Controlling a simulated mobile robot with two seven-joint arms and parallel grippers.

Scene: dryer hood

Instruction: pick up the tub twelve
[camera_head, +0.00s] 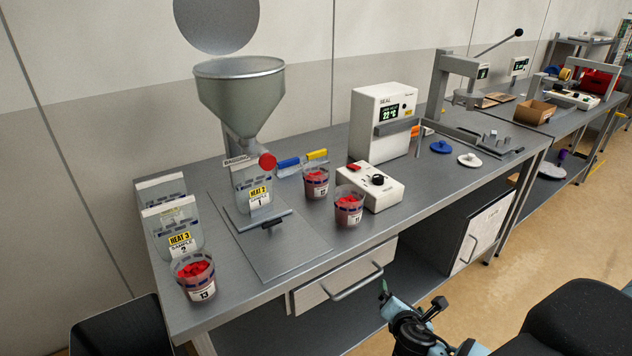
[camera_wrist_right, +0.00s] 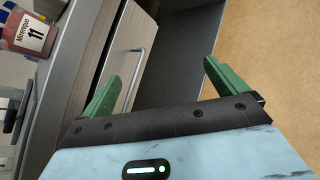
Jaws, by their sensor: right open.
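Three clear tubs of red pieces stand on the grey bench. The tub at the back (camera_head: 316,182), beside the blue and yellow handles, has a label that looks like 12, though it is small. Tub eleven (camera_head: 348,206) stands nearer the front edge, and its label reads 11 in the wrist view (camera_wrist_right: 32,36). Tub thirteen (camera_head: 194,276) is at the near left corner. My right gripper (camera_head: 392,297) is in front of the bench, below and right of the tubs. Its green fingers are apart and empty in the wrist view (camera_wrist_right: 160,76). My left gripper is out of view.
A white box with a dial (camera_head: 370,186) stands close right of the tubs. A metal hopper (camera_head: 240,98) and its sample bag are to the left. The sealer (camera_head: 383,122) stands behind. A drawer (camera_head: 345,278) with a handle is below the bench edge.

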